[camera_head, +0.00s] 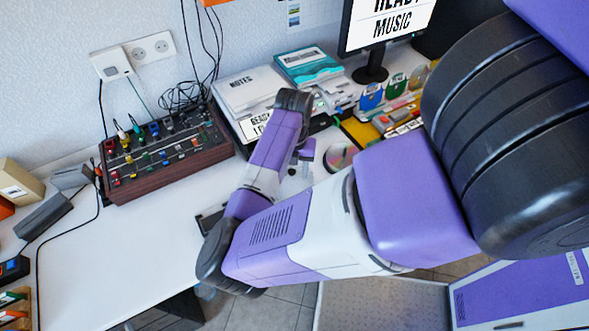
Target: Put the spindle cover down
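I cannot make out a spindle cover in this view; my own arm covers much of the desk's middle. My arm reaches over the white desk (150,240) and bends back at the wrist near the disc player area. Only a small purple and dark part of my gripper (304,154) shows beside the forearm. Its fingertips are hidden or too small, so I cannot tell whether it is open or holds anything. A shiny disc (340,157) lies on the desk just right of it.
A mixer with knobs (165,152) stands at the left by the wall. A notes box (249,90), a teal box (307,66) and a monitor (385,27) stand at the back. Colourful disc cases (371,97) crowd the right.

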